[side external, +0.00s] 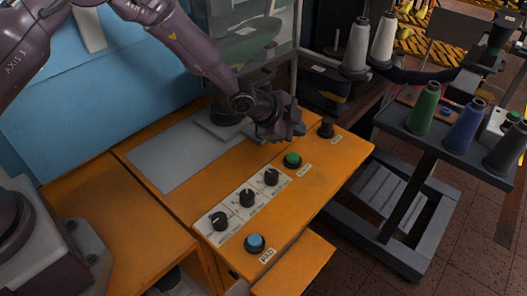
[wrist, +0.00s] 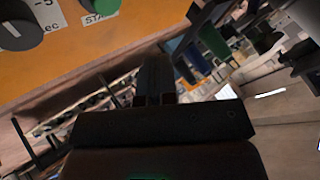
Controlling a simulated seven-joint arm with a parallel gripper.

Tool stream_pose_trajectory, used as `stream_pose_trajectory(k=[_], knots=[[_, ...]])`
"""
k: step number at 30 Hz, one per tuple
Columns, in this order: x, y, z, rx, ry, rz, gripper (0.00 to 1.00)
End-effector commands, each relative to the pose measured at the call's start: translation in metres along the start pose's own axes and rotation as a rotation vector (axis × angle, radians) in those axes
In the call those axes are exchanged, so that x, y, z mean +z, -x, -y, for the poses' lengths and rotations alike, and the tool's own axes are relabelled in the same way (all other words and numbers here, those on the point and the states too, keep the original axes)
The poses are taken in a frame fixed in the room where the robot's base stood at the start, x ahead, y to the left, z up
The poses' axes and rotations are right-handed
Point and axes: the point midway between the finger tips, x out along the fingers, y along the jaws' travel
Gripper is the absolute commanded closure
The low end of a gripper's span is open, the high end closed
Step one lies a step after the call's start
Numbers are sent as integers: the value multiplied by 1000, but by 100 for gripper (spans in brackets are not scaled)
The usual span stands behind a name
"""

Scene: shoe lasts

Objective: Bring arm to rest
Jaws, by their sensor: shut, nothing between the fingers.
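My gripper (side external: 292,133) is at the end of my purple arm in the side external view, above the far right part of the orange work table (side external: 305,209). In the wrist view my gripper (wrist: 155,75) points away from the camera, its dark fingers together with nothing between them. It is apart from the green button (side external: 292,160), which lies just in front of it on the table. The green button also shows at the top of the wrist view (wrist: 104,6), next to a black knob (wrist: 20,25).
A white panel with several black knobs (side external: 246,197) and a blue button (side external: 255,243) are along the table's front. A dark knob (side external: 326,128) stands right of my gripper. A grey plate (side external: 165,157) lies at left. A cart (side external: 440,145) with thread cones stands at right.

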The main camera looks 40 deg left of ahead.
Motion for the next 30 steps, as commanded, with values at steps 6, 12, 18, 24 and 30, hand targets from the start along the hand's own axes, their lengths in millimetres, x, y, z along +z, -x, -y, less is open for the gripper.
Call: stream_pose_trajectory(k=[6, 12, 18, 24, 30], knots=[[-8, 28, -5, 21, 22, 57, 100], [-12, 103, -2, 38, 132, 183, 100], [-6, 200, 29, -27, 353, 269, 100], [9, 297, 29, -82, 591, 333, 100], [28, 380, 0, -119, 835, 371, 100]])
